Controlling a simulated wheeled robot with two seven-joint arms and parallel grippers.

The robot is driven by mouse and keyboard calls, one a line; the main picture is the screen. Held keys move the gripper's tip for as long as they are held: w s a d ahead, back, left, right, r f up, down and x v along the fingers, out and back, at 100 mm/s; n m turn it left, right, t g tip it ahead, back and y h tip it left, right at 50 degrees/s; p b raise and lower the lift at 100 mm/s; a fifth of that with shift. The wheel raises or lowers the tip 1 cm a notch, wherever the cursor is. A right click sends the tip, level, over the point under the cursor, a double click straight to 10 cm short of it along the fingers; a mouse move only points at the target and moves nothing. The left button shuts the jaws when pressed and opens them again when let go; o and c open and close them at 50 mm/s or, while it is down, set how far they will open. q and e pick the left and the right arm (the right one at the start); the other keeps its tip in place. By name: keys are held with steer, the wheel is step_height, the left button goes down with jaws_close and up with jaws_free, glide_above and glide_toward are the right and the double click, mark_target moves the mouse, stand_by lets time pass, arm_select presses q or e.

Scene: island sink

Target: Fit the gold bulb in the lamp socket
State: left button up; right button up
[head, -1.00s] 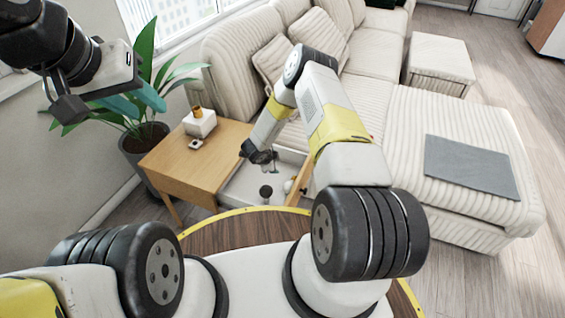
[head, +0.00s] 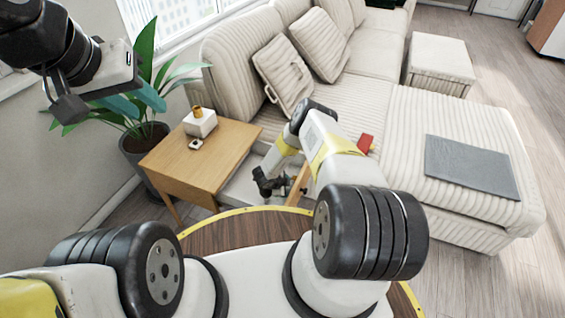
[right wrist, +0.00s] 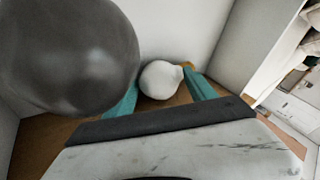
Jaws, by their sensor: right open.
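In the head view a white block with a gold socket-like cylinder on top (head: 198,118) stands on the wooden side table; it looks like the lamp base. My right gripper (head: 272,186) reaches down into the open drawer below the tabletop. In the right wrist view its teal fingers (right wrist: 160,98) are open, with a white round bulb (right wrist: 160,80) between or just beyond the tips; contact cannot be told. A large dark grey ball (right wrist: 68,55) fills the upper left, close to the camera. I cannot make out a gold bulb. My left gripper (head: 135,100) hangs upper left, its opening unclear.
The side table (head: 180,165) has a small white item (head: 195,145) near the lamp base. The drawer's wooden front (head: 299,184) is right of my right gripper. A plant (head: 148,130) stands behind the table. A striped sofa (head: 340,95) with a red object (head: 365,143) lies beyond.

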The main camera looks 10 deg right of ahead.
steer(key=c, duration=1)
steer(key=shift+r, duration=0.1)
